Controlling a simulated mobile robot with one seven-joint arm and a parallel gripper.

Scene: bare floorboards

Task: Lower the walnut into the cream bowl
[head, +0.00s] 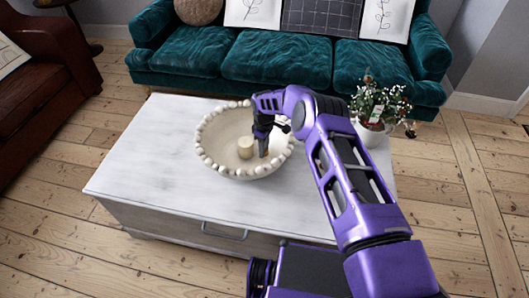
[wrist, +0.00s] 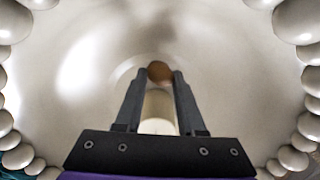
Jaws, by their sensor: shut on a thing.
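The cream bowl (head: 224,163) stands on the white table, with round beads along its rim. Its inside wall fills most of the wrist view (wrist: 75,110). My gripper (head: 264,150) reaches down inside the bowl. In the wrist view my gripper (wrist: 161,80) is shut on the walnut (wrist: 159,70), a small brown round thing between the fingertips. The walnut is low in the bowl; I cannot tell whether it touches the bottom. In the head view the walnut is mostly hidden by the fingers.
A cream candle-like cylinder (head: 245,147) stands in the bowl beside my gripper; it shows between the fingers in the wrist view (wrist: 158,112). A potted plant (head: 375,125) is at the table's right. The table's left part (head: 140,165) is clear. A teal sofa (head: 270,60) is behind.

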